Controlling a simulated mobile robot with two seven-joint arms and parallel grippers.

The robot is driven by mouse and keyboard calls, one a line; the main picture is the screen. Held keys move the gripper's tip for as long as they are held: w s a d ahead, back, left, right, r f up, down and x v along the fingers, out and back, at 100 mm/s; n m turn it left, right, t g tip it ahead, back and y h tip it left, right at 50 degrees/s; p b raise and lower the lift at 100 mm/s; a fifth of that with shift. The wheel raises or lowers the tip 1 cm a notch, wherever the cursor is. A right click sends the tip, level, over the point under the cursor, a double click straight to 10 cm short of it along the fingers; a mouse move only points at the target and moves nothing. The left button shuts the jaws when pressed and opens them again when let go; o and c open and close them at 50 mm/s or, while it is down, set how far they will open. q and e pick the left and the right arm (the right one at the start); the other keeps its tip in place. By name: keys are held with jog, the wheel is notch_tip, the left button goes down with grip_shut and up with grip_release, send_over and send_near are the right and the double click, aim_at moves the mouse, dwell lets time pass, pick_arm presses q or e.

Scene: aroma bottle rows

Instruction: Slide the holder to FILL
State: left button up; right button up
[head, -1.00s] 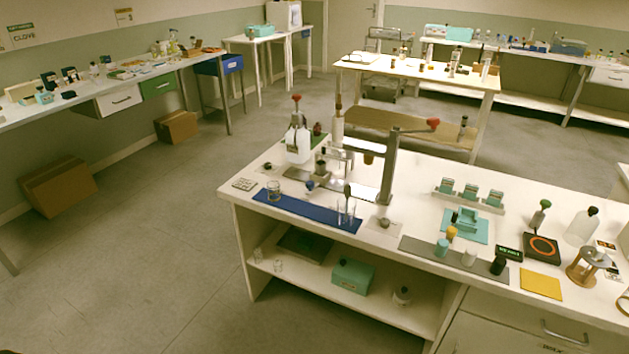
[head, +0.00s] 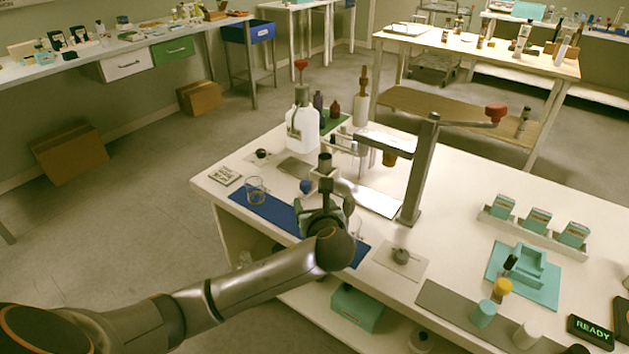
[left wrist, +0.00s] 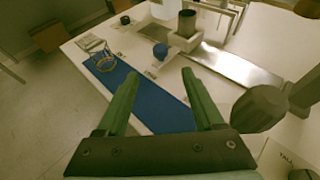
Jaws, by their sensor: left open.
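The holder looks like a small pale block (left wrist: 183,41) with a dark cylinder (left wrist: 187,22) upright in it; in the head view the dark cylinder (head: 325,163) shows just beyond my gripper. It sits by the left end of a flat metal strip (left wrist: 238,64), which also shows in the head view (head: 370,198). My left gripper (left wrist: 160,74) is open and empty, its green fingers reaching toward the holder but apart from it. In the head view the left gripper (head: 323,205) covers part of the holder. I cannot read a FILL mark. My right gripper is not in view.
A blue mat (head: 268,207) with a glass beaker (head: 255,190) lies left of the gripper. A small blue-topped item (left wrist: 160,50) stands beside the holder. A grey post (head: 418,170) with a red-knobbed arm rises at right. A white jug (head: 302,127) stands behind.

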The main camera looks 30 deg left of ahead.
aim_at(306, 186)
pick_arm(q)
jog(key=shift+w+a, duration=0.1)
jog(key=shift+w, duration=0.1)
jog(key=shift+w+a+f, duration=0.15)
jog(key=shift+w+a, duration=0.05)
jog(key=b+x, duration=0.3)
jog(key=x, duration=0.7)
jog(key=shift+w+f, duration=0.1)
jog(key=shift+w+a+f, duration=0.2)
jog(key=shift+w+a, duration=0.25)
grip_shut()
dwell(0.6)
